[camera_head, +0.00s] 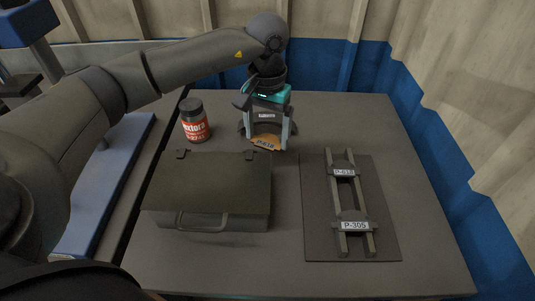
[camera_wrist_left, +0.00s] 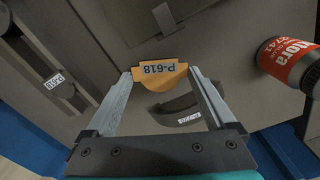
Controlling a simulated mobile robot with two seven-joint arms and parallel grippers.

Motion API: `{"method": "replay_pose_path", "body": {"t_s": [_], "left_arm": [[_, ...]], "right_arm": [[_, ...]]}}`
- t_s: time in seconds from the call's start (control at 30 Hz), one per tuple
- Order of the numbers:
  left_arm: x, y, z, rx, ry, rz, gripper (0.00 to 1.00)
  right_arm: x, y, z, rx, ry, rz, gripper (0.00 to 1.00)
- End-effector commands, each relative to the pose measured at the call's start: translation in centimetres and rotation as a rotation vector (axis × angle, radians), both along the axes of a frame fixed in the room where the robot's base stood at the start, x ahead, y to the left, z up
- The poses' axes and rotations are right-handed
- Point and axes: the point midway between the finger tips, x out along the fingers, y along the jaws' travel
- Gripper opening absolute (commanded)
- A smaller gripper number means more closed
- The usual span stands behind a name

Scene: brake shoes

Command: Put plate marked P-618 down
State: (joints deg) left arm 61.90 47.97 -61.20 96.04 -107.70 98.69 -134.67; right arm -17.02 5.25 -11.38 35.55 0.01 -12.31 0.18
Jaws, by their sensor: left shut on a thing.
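My left gripper (camera_head: 267,140) is at the back middle of the table, pointing down and shut on an orange plate (camera_head: 264,143) with a P-618 label. In the left wrist view the plate (camera_wrist_left: 160,78) spans between the two fingertips (camera_wrist_left: 160,74). Whether it touches the table I cannot tell. A dark curved piece with a small pale label (camera_wrist_left: 188,118) shows between the fingers, beyond the plate. A rack with two rails (camera_head: 358,205) lies on a dark mat at the right; its far crosspiece tag (camera_head: 344,172) appears to read P-618, its near one P-305 (camera_head: 354,225). My right gripper is not in view.
A dark toolbox (camera_head: 212,185) stands in front and to the left of my gripper. A jar with a red label (camera_head: 195,122) stands to the gripper's left. The table (camera_head: 345,115) is clear behind the mat and along its front edge.

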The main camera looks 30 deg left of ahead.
Motion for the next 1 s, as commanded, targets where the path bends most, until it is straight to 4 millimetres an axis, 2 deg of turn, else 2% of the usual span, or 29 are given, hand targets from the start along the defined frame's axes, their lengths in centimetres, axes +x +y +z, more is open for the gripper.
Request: {"method": "replay_pose_path", "body": {"t_s": [0.1,0.27,0.5,0.93,0.97,1.0], "left_arm": [[0.0,0.0,-1.5,-0.001,0.001,-0.001,0.21],[0.0,0.0,-2.4,0.0,0.0,-0.001,0.21],[-0.1,0.0,-5.9,0.0,0.002,0.0,0.21],[0.0,0.0,-6.4,0.0,-0.001,-0.001,0.21],[0.0,0.0,-6.4,0.0,0.0,-0.001,0.9],[0.0,0.0,-6.4,0.0,0.0,-0.001,0.95]], "right_arm": [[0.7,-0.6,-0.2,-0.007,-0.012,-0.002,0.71],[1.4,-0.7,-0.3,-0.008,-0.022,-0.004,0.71],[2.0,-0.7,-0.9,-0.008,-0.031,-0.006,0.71],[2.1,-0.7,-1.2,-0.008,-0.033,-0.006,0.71],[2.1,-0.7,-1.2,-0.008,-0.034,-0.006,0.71],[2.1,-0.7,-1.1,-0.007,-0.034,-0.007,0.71]]}}
